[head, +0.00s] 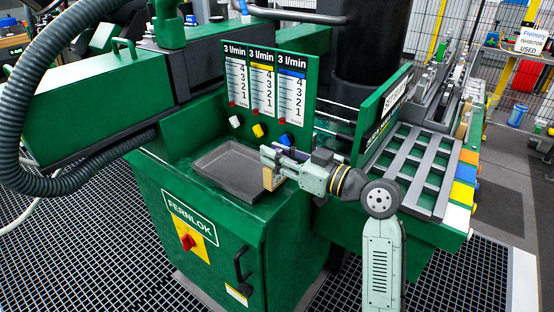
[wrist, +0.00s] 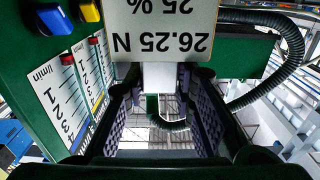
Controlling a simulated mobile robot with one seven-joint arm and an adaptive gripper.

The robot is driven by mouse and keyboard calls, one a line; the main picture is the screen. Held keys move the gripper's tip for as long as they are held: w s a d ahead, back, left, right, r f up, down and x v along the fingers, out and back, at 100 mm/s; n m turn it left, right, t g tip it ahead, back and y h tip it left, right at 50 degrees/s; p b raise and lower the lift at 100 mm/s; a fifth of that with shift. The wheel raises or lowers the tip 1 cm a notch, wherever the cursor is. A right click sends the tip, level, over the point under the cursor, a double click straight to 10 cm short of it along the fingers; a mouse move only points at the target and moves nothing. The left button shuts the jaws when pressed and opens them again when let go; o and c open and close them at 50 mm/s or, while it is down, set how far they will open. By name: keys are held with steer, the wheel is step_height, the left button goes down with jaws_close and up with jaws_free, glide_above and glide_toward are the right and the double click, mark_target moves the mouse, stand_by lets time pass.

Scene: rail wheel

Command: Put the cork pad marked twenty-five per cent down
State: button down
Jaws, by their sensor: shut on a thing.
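The cork pad (head: 268,180) shows as a small tan piece at the tip of my gripper (head: 275,164). My gripper is shut on it and holds it by the right edge of the grey tray (head: 212,168). The tray looks empty; I cannot tell whether the pad touches it. In the wrist view, a pale label plate (wrist: 165,28) reads "26.25 N" and "25 %" upside down, just beyond my fingertips (wrist: 160,80). A pale block shows between the fingers. The cork surface itself is hidden there.
A green panel with three flow gauges (head: 263,85) stands behind the tray. White, yellow and blue knobs (head: 258,130) sit below it. To the right is a slatted grey rack (head: 410,165) with coloured end blocks. A thick hose (head: 20,120) hangs left.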

step_height(320, 180, down, 2)
steer(key=shift+f+p, duration=0.1)
steer(key=shift+p, duration=0.35)
steer(key=shift+f, duration=0.35)
steer(key=shift+f, duration=0.2)
steer(key=c, duration=1.3)
jaws_free()
steer(key=shift+c, duration=0.2)
steer(key=shift+r, duration=0.1)
steer(key=shift+r, duration=0.2)
steer(key=b+v, duration=0.5)
steer(key=v, duration=0.7)
